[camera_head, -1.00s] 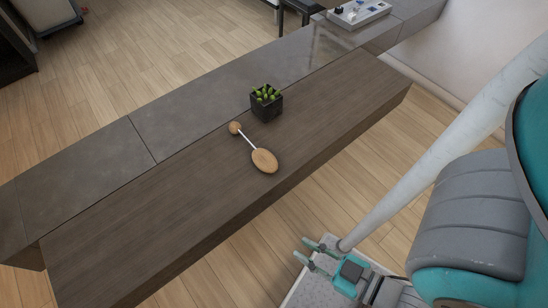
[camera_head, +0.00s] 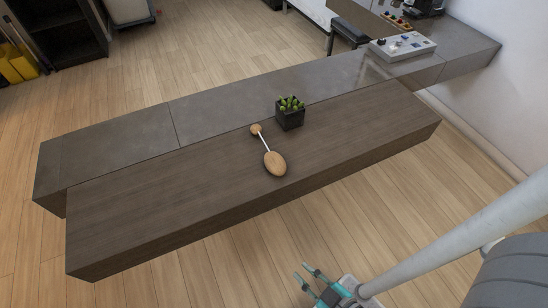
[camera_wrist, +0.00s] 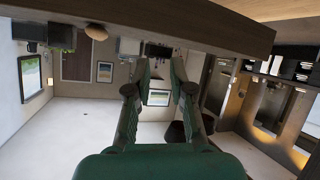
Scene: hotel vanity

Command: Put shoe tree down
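The shoe tree (camera_head: 267,150) lies on the brown wooden counter (camera_head: 170,210), with a small round knob, a thin pale rod and a larger oval wooden end. It is apart from my gripper. My gripper (camera_head: 303,271) is at the bottom of the head view, in front of the counter and clear of it. In the wrist view, which looks upside down, my gripper's two fingers (camera_wrist: 160,62) are spread with nothing between them. A rounded wooden end (camera_wrist: 96,31), apparently the shoe tree's, shows at the counter edge there.
A black pot with a green succulent (camera_head: 290,113) stands just behind the shoe tree. A grey panel with small items (camera_head: 402,46) is at the back right, near a dark stool (camera_head: 348,34). Much of the counter's left side is bare.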

